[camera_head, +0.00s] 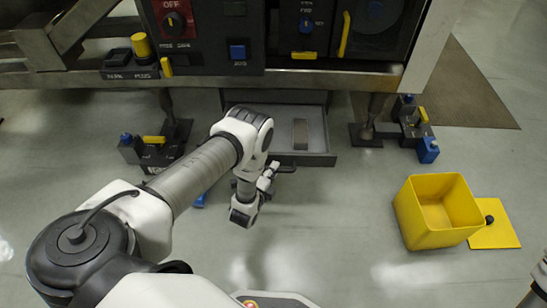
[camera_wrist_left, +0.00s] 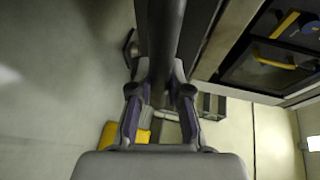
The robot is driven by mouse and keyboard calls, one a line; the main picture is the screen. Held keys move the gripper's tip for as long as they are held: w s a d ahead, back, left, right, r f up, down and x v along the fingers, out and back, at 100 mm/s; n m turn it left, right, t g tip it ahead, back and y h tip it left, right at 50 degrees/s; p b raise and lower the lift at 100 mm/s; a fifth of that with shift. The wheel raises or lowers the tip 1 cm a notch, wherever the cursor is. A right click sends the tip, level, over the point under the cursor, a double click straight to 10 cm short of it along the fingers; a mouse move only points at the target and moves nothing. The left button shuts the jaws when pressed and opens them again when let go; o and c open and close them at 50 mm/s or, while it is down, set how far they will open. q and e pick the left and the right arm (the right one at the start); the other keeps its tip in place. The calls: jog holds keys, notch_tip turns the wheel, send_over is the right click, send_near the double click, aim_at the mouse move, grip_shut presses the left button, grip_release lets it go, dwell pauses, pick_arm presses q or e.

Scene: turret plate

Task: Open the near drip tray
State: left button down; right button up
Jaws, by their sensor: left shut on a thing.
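The near drip tray (camera_head: 316,143) is a grey, shallow drawer low under the machine. My left gripper (camera_head: 272,172) is at this handle, partly hidden by my arm in the head view. In the left wrist view my left gripper (camera_wrist_left: 162,78) is shut on the dark handle bar (camera_wrist_left: 165,35), which runs up between its fingers. My arm hides the tray's left front part.
The machine's control panel (camera_head: 205,45) overhangs the tray. Its feet (camera_head: 368,133) stand on the floor on both sides. A yellow bin (camera_head: 428,236) and a yellow plate with a black knob (camera_head: 495,237) are at right. The floor in front of the tray is mostly clear.

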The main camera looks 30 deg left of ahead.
pick_arm(q)
jog(key=shift+s, duration=0.1)
jog(key=c, duration=1.1)
grip_release()
jog(key=v, duration=1.2)
